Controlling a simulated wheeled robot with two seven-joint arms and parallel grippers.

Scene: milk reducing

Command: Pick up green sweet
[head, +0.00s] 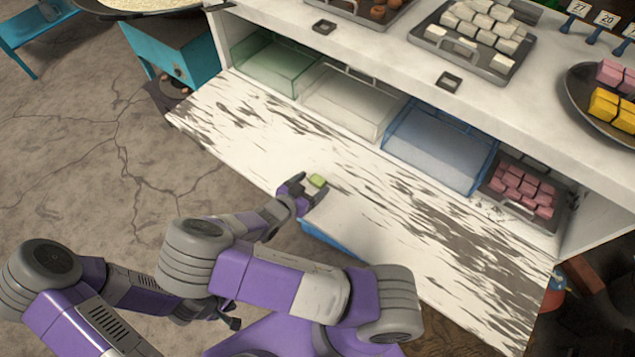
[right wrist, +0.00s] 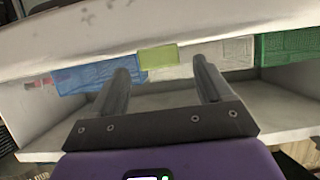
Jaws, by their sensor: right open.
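The green sweet (head: 317,180) is a small light-green block on the worn white lower board. It also shows in the right wrist view (right wrist: 158,57), centred between the finger ends and apart from both. My right gripper (head: 302,187) is open and empty, with its fingers pointing at the sweet from close by. The wrist view shows its two dark fingers (right wrist: 164,82) spread wide. What seems to be my left gripper (head: 232,322) is low in the head view, partly hidden by my arm, far from the sweet; its jaws are unclear.
Behind the sweet, a shelf holds a green bin (head: 272,68), a clear bin (head: 350,100), a blue bin (head: 440,150) and a tray of pink sweets (head: 525,190). The countertop (head: 390,60) overhangs them. The board around the sweet is clear.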

